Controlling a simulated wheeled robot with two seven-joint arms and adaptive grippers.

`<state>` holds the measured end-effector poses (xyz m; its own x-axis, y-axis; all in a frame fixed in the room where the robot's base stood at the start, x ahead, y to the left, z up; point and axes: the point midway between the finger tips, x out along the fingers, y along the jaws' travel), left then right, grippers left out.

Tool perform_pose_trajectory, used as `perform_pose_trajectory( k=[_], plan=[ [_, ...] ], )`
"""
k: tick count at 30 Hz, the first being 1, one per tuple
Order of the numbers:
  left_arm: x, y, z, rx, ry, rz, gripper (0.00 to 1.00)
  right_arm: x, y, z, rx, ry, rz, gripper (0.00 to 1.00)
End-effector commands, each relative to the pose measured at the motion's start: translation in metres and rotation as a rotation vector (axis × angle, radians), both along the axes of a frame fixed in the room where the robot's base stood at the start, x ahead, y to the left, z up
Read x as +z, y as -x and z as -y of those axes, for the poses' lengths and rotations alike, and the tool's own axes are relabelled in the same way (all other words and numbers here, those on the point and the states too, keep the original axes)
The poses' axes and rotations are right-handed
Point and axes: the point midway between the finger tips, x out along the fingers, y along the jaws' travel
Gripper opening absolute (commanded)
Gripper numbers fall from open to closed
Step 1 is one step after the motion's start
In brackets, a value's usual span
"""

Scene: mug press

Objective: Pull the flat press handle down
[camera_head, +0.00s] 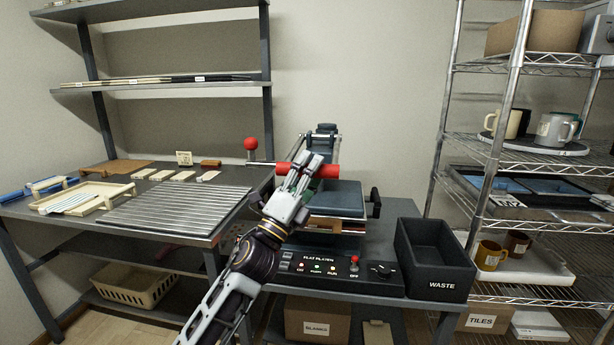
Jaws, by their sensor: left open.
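The flat press (345,268) stands on the bench in the middle, with a "FLAT PLATEN" label, small lights and a knob on its front panel. Its dark platen (346,201) shows to the right of my gripper. The red handle bar (325,171) runs crosswise above the platen. My left gripper (306,168) is open at the red handle, with its fingers in front of and over part of the bar. I cannot tell whether the fingers touch it. My right gripper is not in view.
A black waste bin (432,258) stands right of the press. A red ball knob (251,144) stands left of the handle. The left table holds a ribbed metal plate (178,212) and a wooden tray (82,197). A wire rack (545,150) with mugs stands at right.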

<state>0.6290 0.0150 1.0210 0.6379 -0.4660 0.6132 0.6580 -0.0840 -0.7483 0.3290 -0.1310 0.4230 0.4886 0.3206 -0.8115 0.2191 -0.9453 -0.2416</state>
Motion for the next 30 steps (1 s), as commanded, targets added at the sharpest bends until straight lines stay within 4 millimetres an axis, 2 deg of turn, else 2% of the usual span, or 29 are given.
perform_pose_trajectory(
  k=[11, 30],
  plan=[
    [-0.008, 0.008, -0.005, -0.001, 0.0, 0.0, 0.5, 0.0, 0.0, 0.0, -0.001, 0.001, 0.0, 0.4],
    [-0.038, 0.039, -0.028, 0.0, 0.0, -0.001, 0.5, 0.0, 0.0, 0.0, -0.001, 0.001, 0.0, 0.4]
  ],
)
